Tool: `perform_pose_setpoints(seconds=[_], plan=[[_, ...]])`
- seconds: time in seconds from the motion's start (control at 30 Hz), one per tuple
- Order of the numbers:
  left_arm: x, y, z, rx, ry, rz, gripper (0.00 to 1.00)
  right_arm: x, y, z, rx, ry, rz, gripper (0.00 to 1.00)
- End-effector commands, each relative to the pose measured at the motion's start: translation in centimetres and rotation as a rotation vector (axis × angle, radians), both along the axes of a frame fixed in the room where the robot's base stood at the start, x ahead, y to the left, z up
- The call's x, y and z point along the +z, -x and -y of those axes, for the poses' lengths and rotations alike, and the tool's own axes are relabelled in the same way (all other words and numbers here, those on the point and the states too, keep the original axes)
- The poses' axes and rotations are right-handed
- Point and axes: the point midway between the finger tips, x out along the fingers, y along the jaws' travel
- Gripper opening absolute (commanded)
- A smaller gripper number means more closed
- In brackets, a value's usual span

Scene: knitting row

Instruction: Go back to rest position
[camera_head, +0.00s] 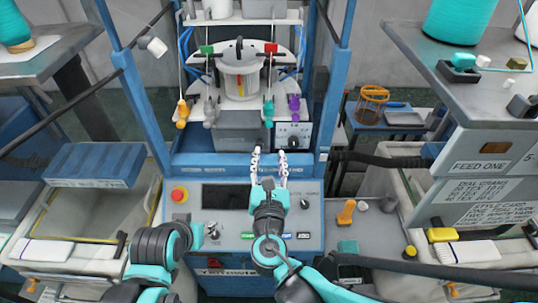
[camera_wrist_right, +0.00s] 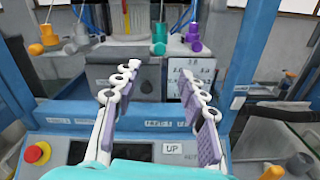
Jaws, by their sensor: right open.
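My right gripper (camera_head: 269,158) is open and empty in the head view. It reaches up over the control panel (camera_head: 255,238) in front of the blue knitting machine. In the right wrist view my right gripper (camera_wrist_right: 160,72) has its two pale, purple-padded fingers spread apart, with nothing between them. Beyond the fingertips are the machine's hanging orange, grey, teal and purple pieces. My left arm shows at the lower left of the head view as teal and black links. The left gripper itself does not show.
A red emergency button (camera_head: 179,194) sits on the panel's left. Open bins stand on both sides. The grey table (camera_head: 485,95) with a teal cone (camera_head: 462,32) is at the right. Blue frame posts (camera_head: 124,75) rise beside the machine. A black hose (camera_head: 385,158) crosses at right.

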Motion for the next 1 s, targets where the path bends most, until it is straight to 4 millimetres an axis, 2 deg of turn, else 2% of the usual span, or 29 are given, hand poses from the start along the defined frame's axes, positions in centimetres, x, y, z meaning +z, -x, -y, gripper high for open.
perform_pose_setpoints(seconds=[0.33, 0.37, 0.47, 0.57, 0.6, 0.7, 0.73, 0.83, 0.9, 1.0], plan=[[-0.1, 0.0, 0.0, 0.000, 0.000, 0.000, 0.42, -0.2, -0.1, 0.4, -0.008, -0.017, -0.007, 0.42], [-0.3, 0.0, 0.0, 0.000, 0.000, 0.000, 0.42, -0.5, -0.2, 0.8, -0.017, -0.040, -0.016, 0.42], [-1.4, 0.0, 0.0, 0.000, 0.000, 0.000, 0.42, -2.4, -0.5, 3.8, -0.090, -0.216, -0.078, 0.42], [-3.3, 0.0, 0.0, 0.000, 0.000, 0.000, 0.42, -6.3, -0.1, 9.0, -0.247, -0.566, -0.174, 0.42], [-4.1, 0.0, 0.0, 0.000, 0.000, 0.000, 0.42, -8.1, 0.5, 11.3, -0.330, -0.742, -0.209, 0.42], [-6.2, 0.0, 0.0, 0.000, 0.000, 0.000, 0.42, -12.9, 2.9, 15.9, -0.563, -1.210, -0.264, 0.42], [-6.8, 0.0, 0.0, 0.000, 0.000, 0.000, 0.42, -14.2, 3.9, 16.9, -0.635, -1.350, -0.269, 0.42], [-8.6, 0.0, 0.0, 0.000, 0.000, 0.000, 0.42, -17.9, 7.1, 18.9, -0.872, -1.793, -0.259, 0.42], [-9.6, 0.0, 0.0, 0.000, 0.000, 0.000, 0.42, -19.8, 9.2, 19.2, -1.022, -2.061, -0.232, 0.42], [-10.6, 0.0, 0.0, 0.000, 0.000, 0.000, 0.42, -21.3, 11.4, 18.8, -1.191, -2.356, -0.186, 0.42]])
